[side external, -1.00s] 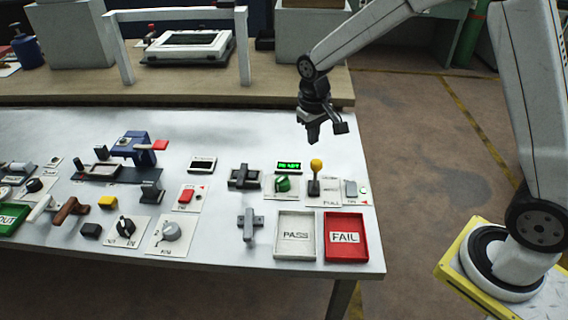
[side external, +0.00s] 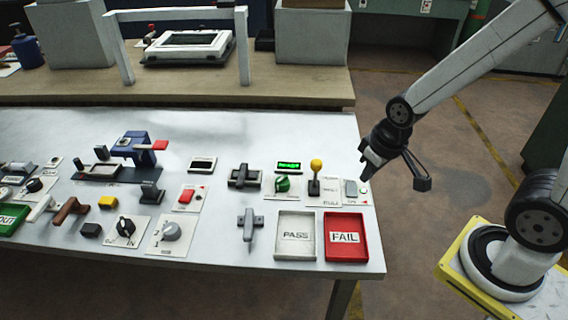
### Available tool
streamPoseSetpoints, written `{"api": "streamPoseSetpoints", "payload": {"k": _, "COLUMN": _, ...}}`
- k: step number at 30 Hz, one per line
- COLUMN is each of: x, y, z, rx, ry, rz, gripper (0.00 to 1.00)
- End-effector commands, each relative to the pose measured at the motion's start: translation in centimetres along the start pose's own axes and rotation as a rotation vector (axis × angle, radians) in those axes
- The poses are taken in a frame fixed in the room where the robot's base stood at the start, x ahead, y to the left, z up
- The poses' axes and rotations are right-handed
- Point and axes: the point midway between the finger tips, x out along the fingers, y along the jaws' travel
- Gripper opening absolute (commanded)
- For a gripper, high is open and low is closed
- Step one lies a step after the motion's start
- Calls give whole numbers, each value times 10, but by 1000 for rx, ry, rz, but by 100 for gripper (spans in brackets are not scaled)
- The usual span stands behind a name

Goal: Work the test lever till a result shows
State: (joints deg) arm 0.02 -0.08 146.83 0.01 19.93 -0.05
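The test lever (side external: 316,172) has a yellow ball knob on a dark stem and stands roughly upright on a pale plate. Left of it is a green knob (side external: 282,184) on its own panel. Above that knob a small display (side external: 289,166) shows green lit text, too small to read surely. My gripper (side external: 394,180) is to the right of the lever, near the table's right edge, tilted, with its fingers spread apart. It appears empty and does not touch the lever.
The white PASS tray (side external: 295,253) and red FAIL tray (side external: 361,227) lie in front. Several other controls fill the table's left. A raised shelf (side external: 230,92) runs behind.

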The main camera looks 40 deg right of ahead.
Motion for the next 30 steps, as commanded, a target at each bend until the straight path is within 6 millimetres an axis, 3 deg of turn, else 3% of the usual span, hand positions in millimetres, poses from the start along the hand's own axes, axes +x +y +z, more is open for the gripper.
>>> {"api": "streamPoseSetpoints", "payload": {"k": 1, "x": 0, "y": 0, "z": 0, "rx": -1, "ry": 0, "rz": 0, "gripper": 22}}
{"api": "streamPoseSetpoints", "payload": {"k": 6, "x": 2, "y": 1, "z": -7, "rx": -23, "ry": -8, "rz": 1, "gripper": 76}}
{"api": "streamPoseSetpoints", "payload": {"k": 7, "x": 3, "y": 1, "z": -10, "rx": -33, "ry": -11, "rz": 1, "gripper": 83}}
{"api": "streamPoseSetpoints", "payload": {"k": 17, "x": 24, "y": 12, "z": -65, "rx": -253, "ry": -78, "rz": -4, "gripper": 83}}
{"api": "streamPoseSetpoints", "payload": {"k": 30, "x": 81, "y": 38, "z": -143, "rx": -643, "ry": -188, "rz": -57, "gripper": 83}}
